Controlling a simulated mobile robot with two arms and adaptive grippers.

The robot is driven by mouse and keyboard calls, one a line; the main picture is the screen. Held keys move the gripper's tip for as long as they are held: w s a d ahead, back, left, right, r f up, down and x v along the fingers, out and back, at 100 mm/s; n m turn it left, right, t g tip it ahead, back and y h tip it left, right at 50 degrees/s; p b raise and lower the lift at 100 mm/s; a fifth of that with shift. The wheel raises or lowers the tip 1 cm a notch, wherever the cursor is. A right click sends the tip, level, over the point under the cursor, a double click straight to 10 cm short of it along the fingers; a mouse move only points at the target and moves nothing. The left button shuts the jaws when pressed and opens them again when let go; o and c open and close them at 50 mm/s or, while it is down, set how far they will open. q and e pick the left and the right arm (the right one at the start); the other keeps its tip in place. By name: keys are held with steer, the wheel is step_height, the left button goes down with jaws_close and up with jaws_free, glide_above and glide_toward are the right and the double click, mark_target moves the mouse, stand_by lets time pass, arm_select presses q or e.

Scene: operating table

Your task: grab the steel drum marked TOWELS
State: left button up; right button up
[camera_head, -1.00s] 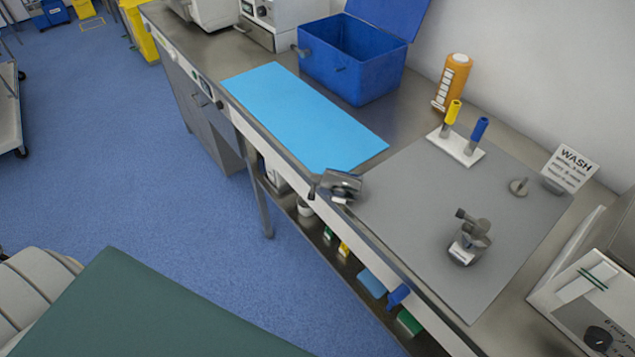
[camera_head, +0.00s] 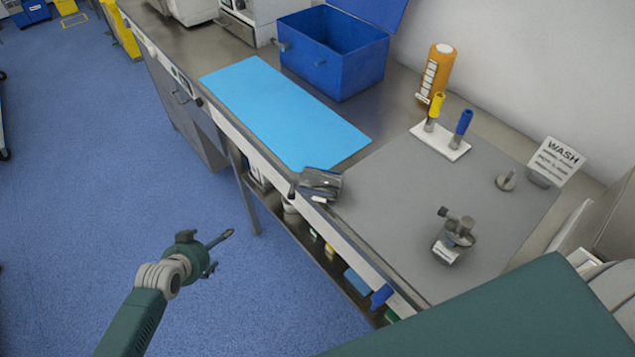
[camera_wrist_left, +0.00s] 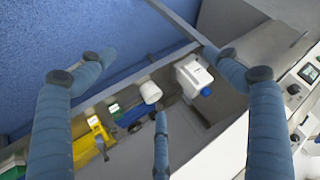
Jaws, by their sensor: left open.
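I cannot read TOWELS on anything in the head view. A second, small metal vessel (camera_head: 460,233) with a knobbed top and a white label stands on the grey mat. Their label text is too small to read. My left gripper (camera_head: 220,253) is open and empty over the floor, left of the bench and apart from both. Its spread fingers show in the left wrist view (camera_wrist_left: 155,75). My right gripper is out of view.
The bench carries a light blue mat (camera_head: 285,112), a grey mat (camera_head: 400,205), a blue open box (camera_head: 330,60), an orange bottle (camera_head: 436,75), a yellow and blue-handled stand (camera_head: 440,142) and a WASH sign (camera_head: 557,161).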

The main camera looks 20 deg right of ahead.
arm_select(q)
steer(key=w+d+r+m+h, duration=0.25)
steer(key=d+r, duration=0.25)
steer(key=r, duration=0.5)
steer(key=w+d+r+m+h, duration=0.15)
steer(key=d+r+m, duration=0.3)
steer(key=r, duration=0.55)
steer(key=s+d+r+m, duration=0.3)
steer(key=s+d+r, duration=0.15)
steer(key=r, duration=0.25)
steer(key=m+g+h, duration=0.1)
steer(key=m+g, duration=0.3)
steer(key=m, duration=0.3)
glide_toward(302, 188)
steer(key=x, duration=0.5)
steer(key=shift+w+f, duration=0.1)
steer(key=shift+w, duration=0.05)
steer(key=shift+p+x, duration=0.7)
steer(key=shift+x, duration=2.3)
steer(key=c, duration=1.6)
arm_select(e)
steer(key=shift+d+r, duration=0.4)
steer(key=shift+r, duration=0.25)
